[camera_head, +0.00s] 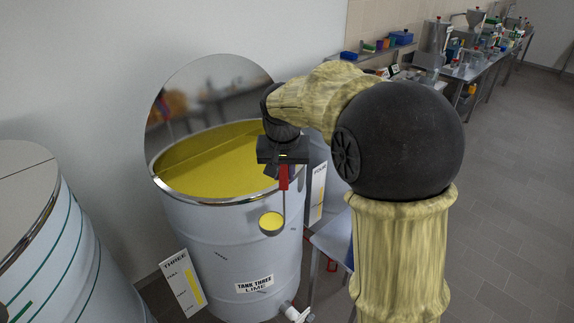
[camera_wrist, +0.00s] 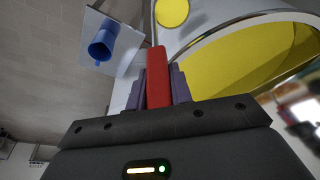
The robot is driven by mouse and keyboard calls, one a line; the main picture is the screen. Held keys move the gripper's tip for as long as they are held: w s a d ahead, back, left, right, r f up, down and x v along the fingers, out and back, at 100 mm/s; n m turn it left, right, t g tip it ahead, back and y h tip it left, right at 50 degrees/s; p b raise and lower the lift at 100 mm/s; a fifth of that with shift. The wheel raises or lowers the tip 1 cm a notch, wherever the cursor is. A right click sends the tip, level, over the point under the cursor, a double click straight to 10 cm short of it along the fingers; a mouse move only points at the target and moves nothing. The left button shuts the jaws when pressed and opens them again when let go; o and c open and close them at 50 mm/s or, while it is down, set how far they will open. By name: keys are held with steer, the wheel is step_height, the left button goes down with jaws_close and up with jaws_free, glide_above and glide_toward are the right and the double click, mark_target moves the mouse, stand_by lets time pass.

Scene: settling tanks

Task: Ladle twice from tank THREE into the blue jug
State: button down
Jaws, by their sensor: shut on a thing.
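Tank THREE (camera_head: 235,245) is a pale metal drum with its round lid raised at the back. It holds yellow liquid (camera_head: 215,165), which also shows in the wrist view (camera_wrist: 245,65). My gripper (camera_head: 283,172) is shut on the red handle of the ladle (camera_head: 283,183); the red handle stands between the fingers in the wrist view (camera_wrist: 158,80). The ladle's bowl (camera_head: 271,223) is full of yellow liquid and hangs level outside the tank's front right rim. The blue jug (camera_wrist: 101,46) stands on a small table in the wrist view; my arm hides it in the head view.
A small metal table (camera_head: 330,243) stands right of the tank, partly behind my arm. Another closed tank (camera_head: 30,200) is at the left. A gauge board marked THREE (camera_head: 183,285) and a tap (camera_head: 295,313) are at the tank's front. Long benches (camera_head: 480,65) line the back right.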

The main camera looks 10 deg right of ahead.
steer(key=w+d+f+b, duration=0.1)
steer(key=d+f, duration=0.4)
steer(key=f, duration=0.6)
steer(key=w+d+f, duration=0.1)
steer(key=d+f, duration=0.4)
steer(key=f, duration=0.6)
steer(key=s+d+f+n+b, duration=0.1)
steer(key=s+f, duration=0.3)
steer(key=f, duration=0.5)
steer(key=s+d+f+n, duration=0.1)
steer(key=s+f, duration=0.3)
steer(key=f, duration=0.5)
steer(key=shift+d+f+y+b, duration=0.3)
steer(key=shift+d+f+b, duration=0.1)
steer(key=shift+d, duration=0.25)
